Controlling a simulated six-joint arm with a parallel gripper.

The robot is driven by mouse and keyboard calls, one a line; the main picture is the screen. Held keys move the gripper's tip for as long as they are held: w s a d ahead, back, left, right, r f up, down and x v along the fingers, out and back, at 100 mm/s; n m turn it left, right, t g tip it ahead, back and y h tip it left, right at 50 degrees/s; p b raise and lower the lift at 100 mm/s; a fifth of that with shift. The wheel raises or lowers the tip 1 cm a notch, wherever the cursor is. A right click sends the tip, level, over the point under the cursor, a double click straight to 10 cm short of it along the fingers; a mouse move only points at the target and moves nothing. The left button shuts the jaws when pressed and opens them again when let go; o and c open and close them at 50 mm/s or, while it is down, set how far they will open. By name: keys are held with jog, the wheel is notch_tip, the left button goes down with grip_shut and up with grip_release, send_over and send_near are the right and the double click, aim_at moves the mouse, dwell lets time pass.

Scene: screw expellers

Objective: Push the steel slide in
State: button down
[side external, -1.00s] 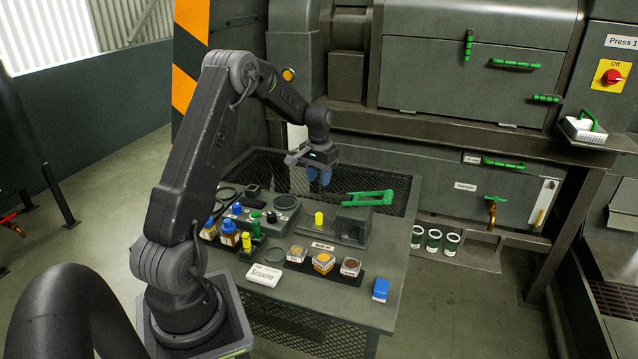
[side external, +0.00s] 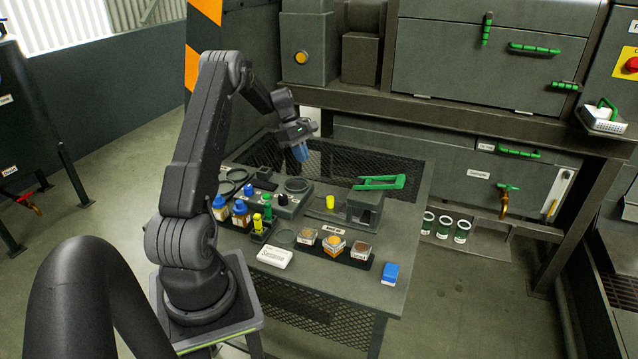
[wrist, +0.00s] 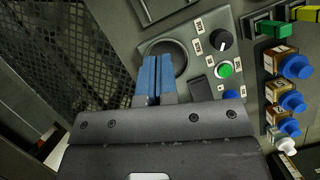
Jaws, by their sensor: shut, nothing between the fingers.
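My gripper (side external: 302,153) is shut and empty, its blue fingers pointing down above the back of the table. In the wrist view the fingers (wrist: 154,80) are together, in front of the round dish of a grey instrument (wrist: 190,45). In the side view that instrument (side external: 277,203) is at the table's back left. To its right stands a grey block device (side external: 364,210) with a raised green lever (side external: 380,183) and a yellow knob (side external: 330,201) beside it. I cannot clearly make out a steel slide. My gripper is apart from the block device.
Bottles with blue caps (side external: 240,213) stand at the table's left. Black mesh (side external: 335,160) is behind. A large grey press (side external: 485,75) stands at the back.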

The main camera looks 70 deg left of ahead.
send_near(336, 206)
jog(key=s+a+f, duration=0.1)
jog(key=f, duration=0.1)
jog(key=s+a+f, duration=0.2)
jog(key=shift+s+a, duration=0.2)
jog(key=shift+a, duration=0.15)
jog(key=shift+w+d, duration=0.3)
jog(key=shift+d, duration=0.25)
jog(key=shift+w+d, duration=0.35)
jog(key=shift+d, duration=0.2)
jog(key=shift+w+d+r, duration=0.1)
jog(key=shift+w+d, duration=0.25)
jog(key=shift+d, duration=0.25)
jog(key=w+d, duration=0.3)
jog(key=shift+w+d, duration=0.2)
